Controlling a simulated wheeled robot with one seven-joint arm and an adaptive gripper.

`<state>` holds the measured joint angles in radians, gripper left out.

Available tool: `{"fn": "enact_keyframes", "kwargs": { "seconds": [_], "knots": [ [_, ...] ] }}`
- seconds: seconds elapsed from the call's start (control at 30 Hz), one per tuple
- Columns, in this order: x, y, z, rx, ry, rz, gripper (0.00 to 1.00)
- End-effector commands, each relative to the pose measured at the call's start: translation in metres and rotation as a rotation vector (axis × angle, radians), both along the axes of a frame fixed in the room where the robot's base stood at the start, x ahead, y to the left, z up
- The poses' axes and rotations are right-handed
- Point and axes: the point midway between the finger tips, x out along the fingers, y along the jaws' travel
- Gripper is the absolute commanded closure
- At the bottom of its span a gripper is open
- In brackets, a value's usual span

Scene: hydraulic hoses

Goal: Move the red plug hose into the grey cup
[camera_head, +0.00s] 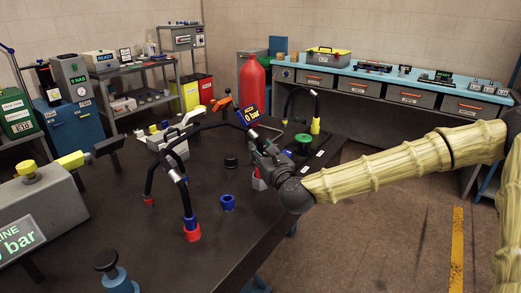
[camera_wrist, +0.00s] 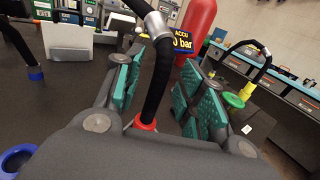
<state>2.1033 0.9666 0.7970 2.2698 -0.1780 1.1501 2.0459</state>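My gripper (camera_head: 262,150) is at the right part of the dark table, reaching in from the right. In the wrist view my gripper (camera_wrist: 160,92) is open, with a black hose (camera_wrist: 157,82) between its green pads and a gap on the left side. The hose has a metal sleeve at its top and a red plug (camera_wrist: 146,123) at its lower end, partly hidden by the gripper body. In the head view a small grey cup (camera_head: 258,184) with some red shows just below the gripper, mostly hidden. I cannot tell whether the plug sits in it.
An arched hose with a blue plug in a red cup (camera_head: 193,232) stands at the left. An empty blue cup (camera_head: 228,202) and a black cup (camera_head: 231,162) are nearby. A green cup (camera_head: 303,139) and a yellow-plug hose (camera_head: 315,126) stand behind the gripper.

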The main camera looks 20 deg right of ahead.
Motion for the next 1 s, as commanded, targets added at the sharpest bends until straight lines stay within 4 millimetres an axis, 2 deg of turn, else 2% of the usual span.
{"fn": "enact_keyframes", "kwargs": {
  "seconds": [0.3, 0.53, 0.7, 1.0],
  "knots": [
    [-0.057, -0.005, 0.0, 0.002, 0.0, -0.001, 0.6],
    [-0.091, -0.008, 0.0, 0.001, 0.0, 0.0, 0.6],
    [-0.104, -0.009, 0.0, 0.001, 0.0, 0.0, 0.6],
    [-0.107, -0.009, 0.0, 0.0, 0.0, 0.0, 0.6]
  ]
}}
